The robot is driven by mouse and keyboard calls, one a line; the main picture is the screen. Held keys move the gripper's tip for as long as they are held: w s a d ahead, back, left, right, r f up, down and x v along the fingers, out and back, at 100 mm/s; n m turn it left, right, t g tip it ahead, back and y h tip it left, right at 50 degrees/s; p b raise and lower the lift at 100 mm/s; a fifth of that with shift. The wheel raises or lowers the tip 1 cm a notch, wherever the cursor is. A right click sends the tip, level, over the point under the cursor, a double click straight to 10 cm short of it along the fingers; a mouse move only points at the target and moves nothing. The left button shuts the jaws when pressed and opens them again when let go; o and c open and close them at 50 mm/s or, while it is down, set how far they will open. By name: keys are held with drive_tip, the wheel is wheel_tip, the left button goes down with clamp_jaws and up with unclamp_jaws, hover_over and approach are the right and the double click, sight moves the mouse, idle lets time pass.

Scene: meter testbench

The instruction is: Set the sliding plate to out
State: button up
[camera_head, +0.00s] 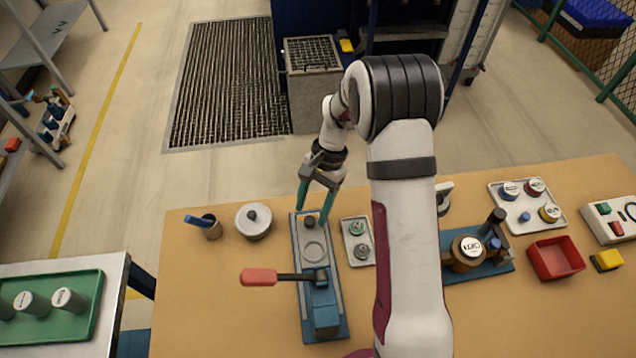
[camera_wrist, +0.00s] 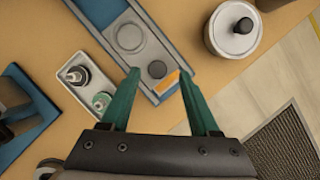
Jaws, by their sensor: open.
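The sliding plate (camera_head: 315,251) is a grey plate with a round seat, lying between the rails of a blue fixture (camera_head: 343,326). It also shows in the wrist view (camera_wrist: 129,37). A dark round knob (camera_head: 309,222) stands at its far end, and shows in the wrist view (camera_wrist: 157,69) between my fingertips. My gripper (camera_head: 312,214) is open with green fingers pointing down, one on either side of the knob in the picture. Whether the fingers are level with the knob or above it, I cannot tell. An orange mark (camera_wrist: 168,83) shows beside the knob.
A red-handled lever (camera_head: 259,277) reaches left across the fixture's near part. A lidded pot (camera_head: 253,221) and a cup (camera_head: 211,229) stand left. A small tray (camera_head: 358,258) with two parts lies close right. My arm hides part of the table's middle.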

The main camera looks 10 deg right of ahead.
drive_tip(key=v, duration=1.4)
drive_tip(key=shift+r, duration=0.1)
drive_tip(key=s+a+r+n+t, duration=0.1)
drive_tip(key=s+r, duration=0.5)
drive_tip(key=s, duration=0.3)
drive_tip(key=s+a+f+n+t+h, duration=0.1)
drive_tip(key=s+f+n+t, duration=0.1)
drive_tip(key=s, duration=1.7)
